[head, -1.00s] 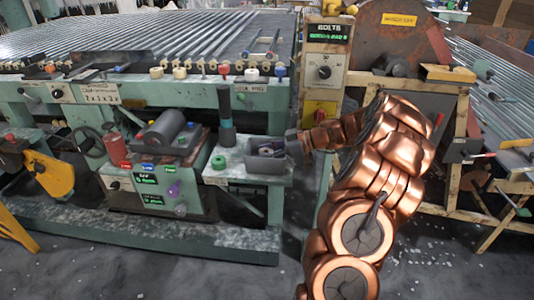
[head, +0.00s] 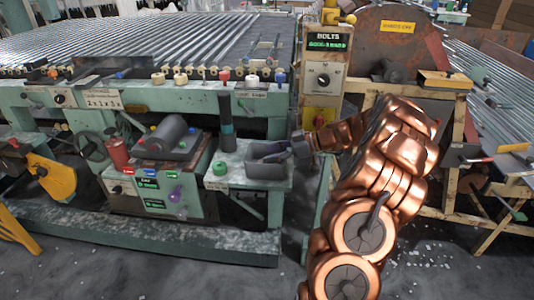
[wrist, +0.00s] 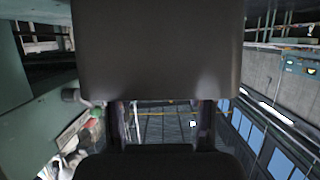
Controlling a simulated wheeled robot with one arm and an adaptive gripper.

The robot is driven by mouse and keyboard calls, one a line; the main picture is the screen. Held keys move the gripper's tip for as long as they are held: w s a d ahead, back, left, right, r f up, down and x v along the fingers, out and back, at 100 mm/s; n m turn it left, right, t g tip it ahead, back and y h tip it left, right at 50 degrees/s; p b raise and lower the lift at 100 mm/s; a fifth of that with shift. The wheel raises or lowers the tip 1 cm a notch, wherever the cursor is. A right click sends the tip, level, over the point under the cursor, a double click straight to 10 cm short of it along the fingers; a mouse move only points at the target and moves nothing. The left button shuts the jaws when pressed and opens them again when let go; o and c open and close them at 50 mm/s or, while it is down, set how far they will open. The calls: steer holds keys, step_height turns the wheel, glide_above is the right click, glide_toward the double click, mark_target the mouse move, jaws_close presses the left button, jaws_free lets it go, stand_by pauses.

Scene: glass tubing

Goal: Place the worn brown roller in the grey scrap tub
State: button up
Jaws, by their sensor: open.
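The grey tub (head: 265,171) stands on the pale green side shelf, left of my copper arm. My gripper (head: 262,151) reaches in from the right at the tub's top and overlaps its opening in the head view. Its fingers are apart in the wrist view (wrist: 160,128), and I see nothing held between them. I cannot pick out the worn brown roller with certainty. Two tan rollers (head: 180,79) stand on the machine's front rail among white, red and blue ones. The tub's inside is mostly hidden by my gripper.
A dark upright post (head: 226,122) and a green ring (head: 220,168) are left of the tub. A green machine with a dark grey cylinder (head: 165,132) and a red can (head: 117,152) stands further left. A yellow control box (head: 323,75) rises behind my gripper.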

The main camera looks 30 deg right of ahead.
steer(key=v, duration=1)
steer(key=a+r+g, duration=0.3)
steer(key=a+g, duration=0.1)
steer(key=a, duration=1.2)
steer(key=s+a+m+g+h, duration=0.15)
steer(key=s+a+g, duration=0.45)
steer(key=a, duration=0.8)
steer(key=s+a+f+m+g+h, duration=0.1)
steer(key=s+a+f+m+h, duration=0.15)
steer(key=s, duration=0.45)
steer(key=s+a+f+m+h, duration=0.1)
steer(key=s+a+m+h, duration=0.15)
steer(key=s, duration=0.35)
steer(key=s+d+f+m+h, duration=0.1)
steer(key=s+h, duration=0.1)
steer(key=s, duration=0.3)
steer(key=s+d+f+m+h, duration=0.1)
steer(key=s+m, duration=0.1)
steer(key=s, duration=0.4)
steer(key=shift+d+f+h, duration=0.35)
